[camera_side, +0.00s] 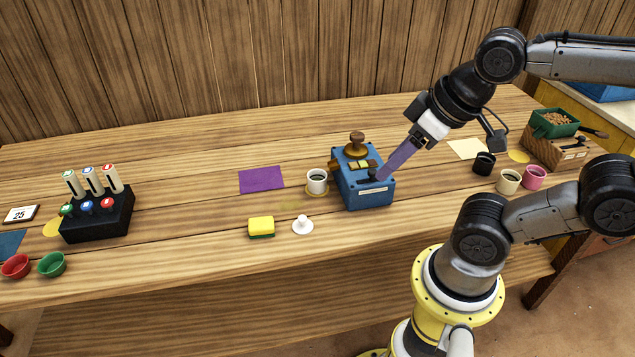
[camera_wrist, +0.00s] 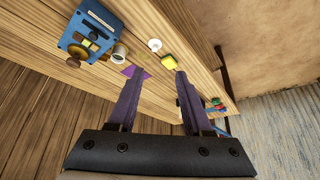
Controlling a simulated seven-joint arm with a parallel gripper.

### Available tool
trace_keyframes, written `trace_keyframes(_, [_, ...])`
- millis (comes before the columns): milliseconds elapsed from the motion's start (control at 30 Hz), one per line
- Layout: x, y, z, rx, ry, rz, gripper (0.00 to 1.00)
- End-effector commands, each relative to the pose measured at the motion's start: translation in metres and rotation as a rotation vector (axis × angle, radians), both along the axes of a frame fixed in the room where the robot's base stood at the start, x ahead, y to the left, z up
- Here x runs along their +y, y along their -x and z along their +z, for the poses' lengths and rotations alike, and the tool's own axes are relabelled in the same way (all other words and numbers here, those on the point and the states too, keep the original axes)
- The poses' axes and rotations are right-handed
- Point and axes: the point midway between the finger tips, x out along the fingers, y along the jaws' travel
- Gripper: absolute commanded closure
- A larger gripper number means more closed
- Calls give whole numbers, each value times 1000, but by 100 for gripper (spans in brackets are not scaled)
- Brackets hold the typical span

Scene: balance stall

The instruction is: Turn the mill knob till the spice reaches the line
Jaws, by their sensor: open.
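A blue box-shaped mill (camera_side: 367,191) stands on the table, with a round brown knob (camera_side: 357,143) on top and a pale label on its front. The mill also shows at the upper left of the wrist view (camera_wrist: 77,33). I cannot make out a fill line or the spice level. My gripper (camera_side: 380,176) has long purple fingers, open and empty. In the side view its tips overlap the mill's top right. In the wrist view (camera_wrist: 159,71) the mill lies outside the fingers, to their left.
A yellow sponge (camera_side: 261,226) and a small white knobbed object (camera_side: 302,225) lie in front of the cup. A purple cloth (camera_side: 262,180) lies behind. A black rack (camera_side: 97,217) is far left. Cups and a green-hopper wooden grinder (camera_side: 556,151) stand right.

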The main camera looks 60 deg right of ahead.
Motion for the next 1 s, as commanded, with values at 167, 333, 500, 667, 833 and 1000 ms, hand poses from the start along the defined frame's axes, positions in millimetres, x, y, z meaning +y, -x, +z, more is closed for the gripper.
trace_keyframes(167, [0, 7, -3, 35, 19, 33, 21])
trace_keyframes(333, [-5, 3, 33, 70, 81, 114, 21])
trace_keyframes(500, [-18, -23, 77, 163, 140, 160, 21])
trace_keyframes(667, [-38, -59, 108, 277, 175, 176, 21])
trace_keyframes(833, [-66, -104, 127, 400, 187, 174, 21])
trace_keyframes(1000, [-101, -148, 129, 520, 178, 158, 21])
